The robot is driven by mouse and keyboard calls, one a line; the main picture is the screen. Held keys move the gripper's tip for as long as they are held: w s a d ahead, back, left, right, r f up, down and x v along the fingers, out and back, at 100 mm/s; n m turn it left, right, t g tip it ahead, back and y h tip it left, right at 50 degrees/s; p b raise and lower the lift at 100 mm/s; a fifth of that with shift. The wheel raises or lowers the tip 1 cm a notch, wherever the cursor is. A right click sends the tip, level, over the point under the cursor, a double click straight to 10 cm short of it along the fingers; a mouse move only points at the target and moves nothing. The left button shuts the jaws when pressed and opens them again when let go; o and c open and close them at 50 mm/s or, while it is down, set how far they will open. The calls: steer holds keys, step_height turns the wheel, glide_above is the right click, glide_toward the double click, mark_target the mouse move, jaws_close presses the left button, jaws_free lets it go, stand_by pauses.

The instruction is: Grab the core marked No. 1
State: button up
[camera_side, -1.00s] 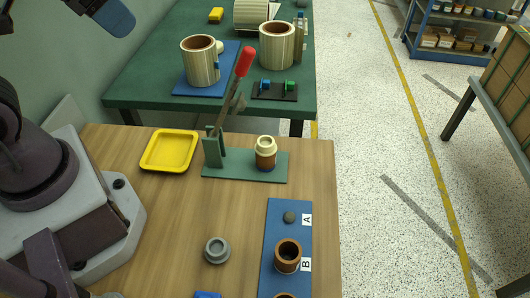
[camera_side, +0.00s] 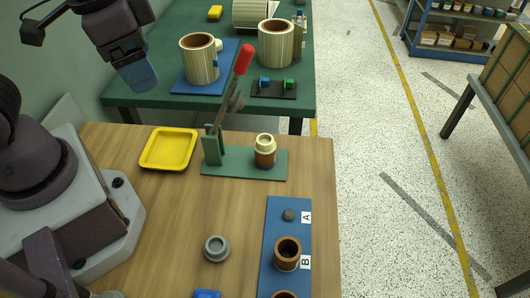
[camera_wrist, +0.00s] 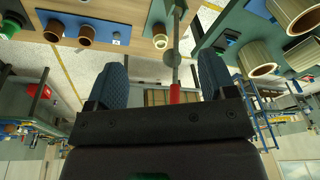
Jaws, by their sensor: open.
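No mark reading No. 1 is legible, so I cannot tell which core carries it. A striped hollow cylinder (camera_side: 201,62) stands on a blue plate on the far green table, and a second one (camera_side: 276,44) stands to its right. Smaller brown ring-shaped cores, one (camera_side: 287,254) beside label B, are on the blue board (camera_side: 275,230) at the near right. My gripper (camera_side: 138,76) is high at the upper left, apart from everything. The wrist view shows its two blue fingers spread with nothing held between them (camera_wrist: 161,80).
A green toggle-clamp fixture with a red handle (camera_side: 244,59) rises mid-table, a brown part with a cream top (camera_side: 265,151) on its base. A yellow tray (camera_side: 169,148) and a grey ring (camera_side: 216,248) lie on the wooden table. The wood between them is clear.

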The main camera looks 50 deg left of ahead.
step_height(320, 180, down, 10)
steer(key=r+m+g+y, duration=0.1)
steer(key=m+g+y, duration=0.2)
steer(key=m+y, duration=0.35)
steer(key=m+t, duration=1.3)
steer(key=m, duration=0.9)
glide_toward(259, 158)
steer(key=shift+h, duration=0.45)
steer(key=a, duration=0.1)
steer(key=s+a, duration=0.2)
steer(key=a, duration=0.1)
steer(key=shift+r, duration=0.4)
steer(key=shift+w+d+m+t+h, duration=0.15)
steer(key=shift+w+d+m+h, duration=0.15)
steer(key=shift+d+h, duration=0.25)
steer(key=shift+w+d+m+t+h, duration=0.2)
steer(key=shift+d+m+h, duration=0.15)
steer(key=shift+d+h, duration=0.15)
steer(key=shift+w+d+f, duration=0.1)
steer(key=shift+w, duration=0.3)
steer(key=x, duration=0.6)
steer(key=shift+w+f, duration=0.1)
steer(key=shift+w, duration=0.15)
steer(key=shift+a+x, duration=0.1)
steer(key=shift+x, duration=1.3)
steer(key=shift+a+x, duration=0.15)
steer(key=shift+x, duration=1.3)
steer(key=shift+s+f, duration=0.1)
steer(key=c, duration=1.2)
